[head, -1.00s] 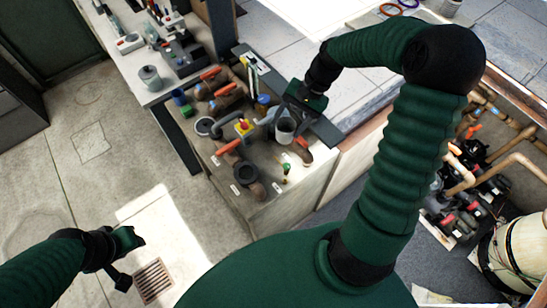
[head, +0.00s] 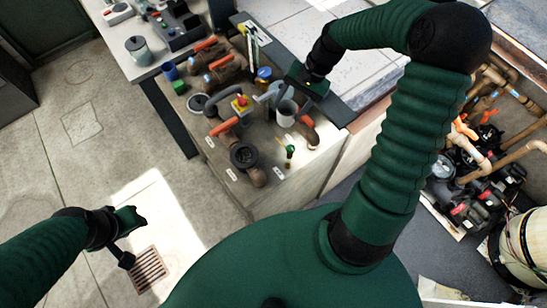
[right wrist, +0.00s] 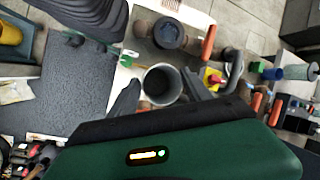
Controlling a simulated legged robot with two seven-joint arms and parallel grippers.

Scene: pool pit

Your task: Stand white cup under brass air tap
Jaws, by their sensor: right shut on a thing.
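The white cup (head: 286,116) is upright at the right part of the valve bench in the head view. It also shows from above in the right wrist view (right wrist: 161,84), its mouth open. My right gripper (head: 279,98) is shut on the cup, a finger on each side. I cannot tell whether the cup's base touches the bench. A small tap with a green handle (head: 290,150), likely the brass air tap, stands apart from the cup, nearer my body; its green handle shows in the right wrist view (right wrist: 128,53). My left gripper (head: 128,238) is away over the floor; its jaw opening is unclear.
Brown pipes with orange handles crowd the bench (head: 234,184), one right beside the cup. A yellow box with a red button (head: 240,103) and a dark round flange (head: 243,156) stand to the left. A blue cup (head: 170,71) is at the far left corner.

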